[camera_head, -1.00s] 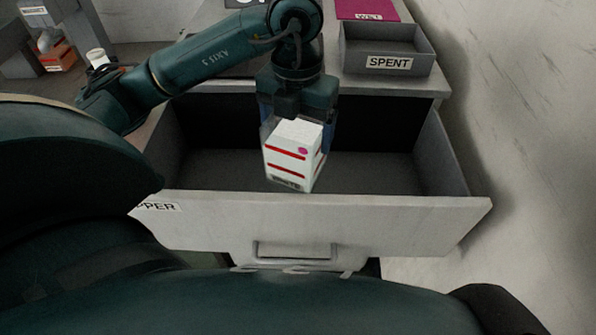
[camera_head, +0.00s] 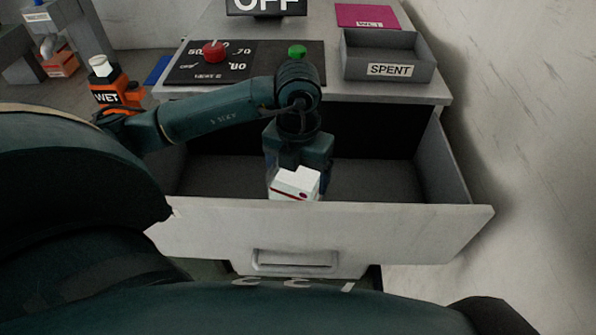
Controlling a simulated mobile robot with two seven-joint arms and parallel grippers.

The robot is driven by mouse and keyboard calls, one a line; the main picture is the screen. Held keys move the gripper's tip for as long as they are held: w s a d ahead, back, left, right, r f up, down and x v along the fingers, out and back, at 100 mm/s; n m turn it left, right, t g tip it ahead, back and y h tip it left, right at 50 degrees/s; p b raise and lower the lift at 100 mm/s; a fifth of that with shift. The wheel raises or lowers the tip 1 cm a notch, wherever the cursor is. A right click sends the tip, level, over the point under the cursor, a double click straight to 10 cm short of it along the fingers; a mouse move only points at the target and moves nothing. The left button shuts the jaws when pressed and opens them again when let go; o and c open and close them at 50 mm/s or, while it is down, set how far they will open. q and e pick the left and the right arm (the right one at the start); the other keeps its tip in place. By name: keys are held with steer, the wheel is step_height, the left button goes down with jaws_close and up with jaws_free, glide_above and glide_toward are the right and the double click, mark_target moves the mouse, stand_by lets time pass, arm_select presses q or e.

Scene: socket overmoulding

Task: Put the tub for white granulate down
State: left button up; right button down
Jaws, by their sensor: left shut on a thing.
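A white box-shaped tub with red stripes (camera_head: 293,184) is held in my left gripper (camera_head: 297,168), taken here as the tub for white granulate. The gripper reaches down into the open drawer (camera_head: 223,172) and is shut on the tub. The tub is tilted, and its lower part is hidden behind the drawer front (camera_head: 385,226). I cannot tell whether it touches the drawer floor. My right gripper is not in view.
The drawer has bare floor to either side of the tub. Above it, the worktop carries a grey SPENT tray (camera_head: 390,70), a magenta WET mat (camera_head: 366,17) and a black panel with red (camera_head: 213,51) and green (camera_head: 297,50) buttons. An orange WET bottle (camera_head: 108,92) stands at left.

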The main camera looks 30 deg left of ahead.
arm_select(q)
steer(key=shift+f, duration=0.2)
steer(key=o, duration=1.7)
steer(key=shift+r, duration=0.1)
step_height(320, 180, up, 12)
steer(key=shift+r+p, duration=0.15)
steer(key=shift+p, duration=0.3)
